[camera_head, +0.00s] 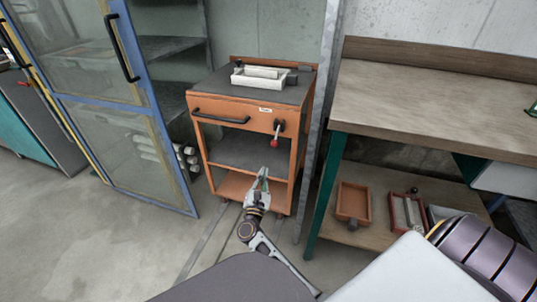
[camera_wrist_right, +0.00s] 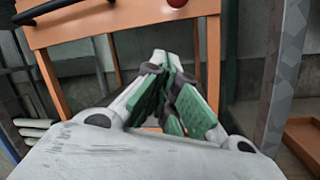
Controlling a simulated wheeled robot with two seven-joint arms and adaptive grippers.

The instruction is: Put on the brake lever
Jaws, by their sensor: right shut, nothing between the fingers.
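The brake lever (camera_head: 278,130) is on the front of the orange cart (camera_head: 240,117), at the right of its top panel. The knob (camera_wrist_right: 177,3) also shows at the top edge of the right wrist view. My right gripper (camera_head: 263,172) is in front of the cart, just below the lever and apart from it. Its green-padded fingers (camera_wrist_right: 165,62) are shut with nothing between them. My left gripper is not in view.
A black handle (camera_head: 220,117) sits left of the lever. A white tray (camera_head: 258,78) lies on the cart's top. A glass-door cabinet (camera_head: 110,120) stands left, a metal post (camera_head: 321,120) and workbench (camera_head: 430,105) right. The floor in front is clear.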

